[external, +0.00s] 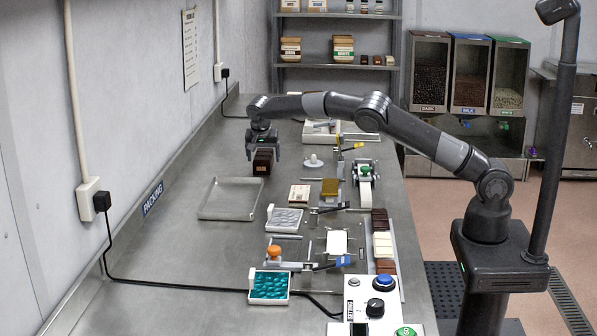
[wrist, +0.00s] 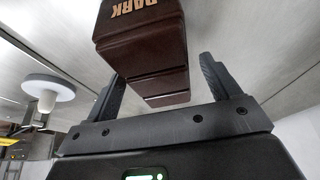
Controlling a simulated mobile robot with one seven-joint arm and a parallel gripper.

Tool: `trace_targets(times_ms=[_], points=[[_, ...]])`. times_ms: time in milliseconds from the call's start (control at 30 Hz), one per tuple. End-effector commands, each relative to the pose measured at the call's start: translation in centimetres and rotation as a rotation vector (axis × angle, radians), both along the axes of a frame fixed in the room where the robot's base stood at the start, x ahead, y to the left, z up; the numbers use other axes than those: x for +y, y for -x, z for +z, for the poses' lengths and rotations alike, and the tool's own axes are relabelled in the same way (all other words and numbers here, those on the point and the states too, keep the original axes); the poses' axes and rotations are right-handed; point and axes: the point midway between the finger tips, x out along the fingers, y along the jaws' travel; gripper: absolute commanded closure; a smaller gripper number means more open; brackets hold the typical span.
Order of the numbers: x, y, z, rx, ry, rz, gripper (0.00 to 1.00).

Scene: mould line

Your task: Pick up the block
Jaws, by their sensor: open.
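The block (external: 262,168) is dark brown and ridged, with gold lettering that reads DARK in the wrist view (wrist: 143,50). It appears to stand on the grey bench, just beyond the empty metal tray (external: 203,199). My gripper (external: 263,147) points down over it from above. In the wrist view, my gripper's two fingers (wrist: 160,78) are apart, one on each side of the block. A gap shows between the block and the right finger; the left finger looks close to it, and I cannot tell whether they touch. The block's underside is hidden.
A white round-topped piece (external: 313,161) stands right of the block and shows at the left in the wrist view (wrist: 47,88). Several moulds and fixtures line the bench's right side. A control box (external: 368,308) is at the front. The wall bounds the left; bench left of the tray is clear.

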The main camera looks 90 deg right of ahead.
Motion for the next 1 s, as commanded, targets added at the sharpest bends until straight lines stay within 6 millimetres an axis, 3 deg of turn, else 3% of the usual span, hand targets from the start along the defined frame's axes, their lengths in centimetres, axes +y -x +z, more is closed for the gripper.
trace_targets(times_ms=[467,1000], points=[[0.00,0.01,-0.35,0.000,0.000,0.000,0.18],[0.00,0.00,-0.32,0.000,0.000,0.000,0.62]])
